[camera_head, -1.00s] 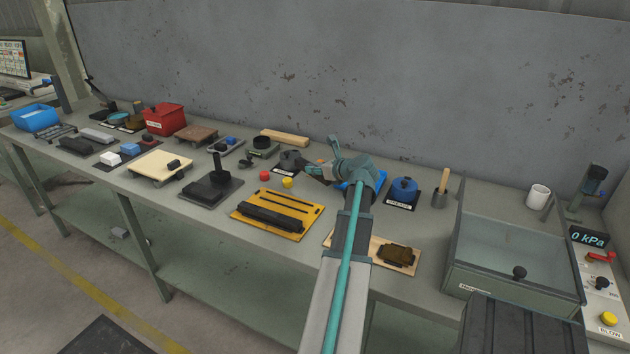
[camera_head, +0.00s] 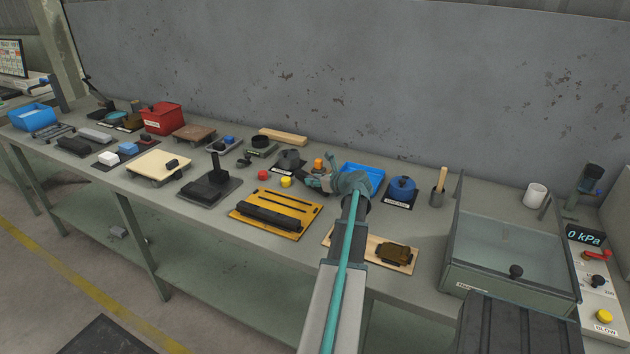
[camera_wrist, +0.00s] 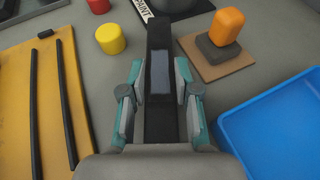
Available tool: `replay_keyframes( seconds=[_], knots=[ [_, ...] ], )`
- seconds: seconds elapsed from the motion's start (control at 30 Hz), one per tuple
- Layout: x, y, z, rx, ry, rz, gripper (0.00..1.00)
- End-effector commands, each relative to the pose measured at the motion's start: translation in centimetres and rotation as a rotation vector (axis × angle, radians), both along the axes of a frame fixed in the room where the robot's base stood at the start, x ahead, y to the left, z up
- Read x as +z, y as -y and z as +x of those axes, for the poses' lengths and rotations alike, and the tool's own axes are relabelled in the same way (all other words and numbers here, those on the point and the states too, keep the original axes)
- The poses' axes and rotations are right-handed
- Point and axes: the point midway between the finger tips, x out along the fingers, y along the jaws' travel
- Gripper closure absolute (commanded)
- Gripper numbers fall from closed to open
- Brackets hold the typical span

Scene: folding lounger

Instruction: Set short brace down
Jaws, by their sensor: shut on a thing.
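My gripper (camera_wrist: 160,85) is shut on the short brace (camera_wrist: 158,42), a dark bar with a grey-blue patch between the fingers. The brace points away from the wrist over the grey bench; whether it touches the bench cannot be told. In the head view my gripper (camera_head: 318,181) is low over the bench, between the yellow board (camera_head: 305,224) and the blue tray (camera_head: 375,171). The brace is hard to make out there. The yellow board also shows at left in the wrist view (camera_wrist: 16,100), with two long dark strips.
A yellow cylinder (camera_wrist: 111,39) and a red one (camera_head: 262,175) stand left of the gripper. An orange-handled block (camera_wrist: 228,26) stands on a brown pad to the right. The blue tray (camera_wrist: 280,130) is close on the right. A dark canister (camera_head: 289,160) stands behind.

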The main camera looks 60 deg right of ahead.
Motion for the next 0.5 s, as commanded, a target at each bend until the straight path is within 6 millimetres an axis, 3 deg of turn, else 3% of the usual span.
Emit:
replay_keyframes(
  seconds=[0.13,0.17,0.3,0.5],
  knots=[
    [-0.25,0.0,0.0,0.0,0.0,0.0,1.0],
    [-0.26,0.0,0.0,0.0,0.0,0.0,0.66],
    [-0.24,0.0,0.0,0.0,0.0,0.0,0.44],
    [-0.23,0.0,0.0,0.0,0.0,0.0,0.44]
  ],
)
